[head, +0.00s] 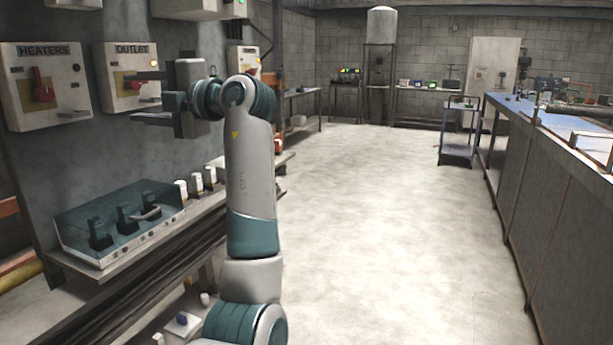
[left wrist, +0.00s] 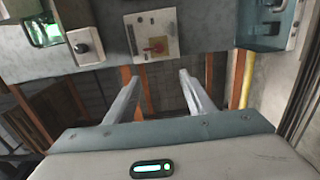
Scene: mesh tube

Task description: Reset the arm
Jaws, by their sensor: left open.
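My left gripper (head: 146,97) is raised in front of the grey wall panel, at the height of the OUTLET box (head: 132,77). Its two fingers point left and stand apart, with nothing between them. The left wrist view also shows the open fingers (left wrist: 157,92), spread and empty. Beyond them in that view is a box with a red switch (left wrist: 156,46). I cannot tell whether a finger touches the OUTLET box. My left arm (head: 250,180) is bent upward from the bottom of the head view. My right gripper is not in view.
The HEATERS box (head: 45,85) with a red handle hangs at the far left. A clear-covered case (head: 120,222) with black levers sits on the shelf below the gripper. White cylinders (head: 196,183) stand beside it. A long bench (head: 540,170) runs along the right. The middle floor is clear.

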